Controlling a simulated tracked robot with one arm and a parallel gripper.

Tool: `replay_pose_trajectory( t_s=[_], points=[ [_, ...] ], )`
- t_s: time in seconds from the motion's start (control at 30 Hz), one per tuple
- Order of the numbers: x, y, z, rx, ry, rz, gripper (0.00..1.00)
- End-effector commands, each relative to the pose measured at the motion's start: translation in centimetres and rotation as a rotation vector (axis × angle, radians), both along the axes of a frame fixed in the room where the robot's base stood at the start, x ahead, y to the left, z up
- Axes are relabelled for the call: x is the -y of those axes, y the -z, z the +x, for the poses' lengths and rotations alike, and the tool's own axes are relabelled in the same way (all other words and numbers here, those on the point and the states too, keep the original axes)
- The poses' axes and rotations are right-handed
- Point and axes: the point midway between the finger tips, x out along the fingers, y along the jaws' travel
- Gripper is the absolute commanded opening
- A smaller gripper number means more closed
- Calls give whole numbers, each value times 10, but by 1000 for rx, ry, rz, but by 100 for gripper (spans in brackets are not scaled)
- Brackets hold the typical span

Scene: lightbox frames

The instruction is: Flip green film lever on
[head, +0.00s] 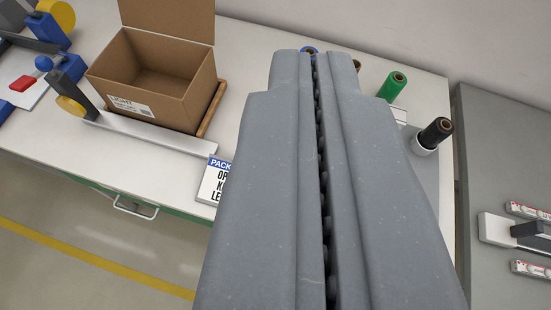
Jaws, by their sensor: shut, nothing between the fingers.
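My gripper (314,54) is shut and empty. It fills the middle of the head view, pointing away over the white table. A green film roll (396,87) stands tilted in the picture, just right of the fingertips. No green film lever can be made out; my gripper covers much of the area beside the roll. A small white piece (400,116) shows below the green roll, partly hidden by my gripper.
A black roll (435,134) stands right of the green one. An open cardboard box (155,88) and a sign (213,181) are at left. A grey surface (500,165) lies beyond the table's right edge.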

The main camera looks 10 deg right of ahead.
Motion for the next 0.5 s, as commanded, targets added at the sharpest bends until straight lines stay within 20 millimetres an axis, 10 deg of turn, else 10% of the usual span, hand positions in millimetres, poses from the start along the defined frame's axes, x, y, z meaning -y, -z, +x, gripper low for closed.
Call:
replay_pose_trajectory(
  t_s=[0.5],
  points=[
    [23,170,89,-382,202,-399,0]
  ],
)
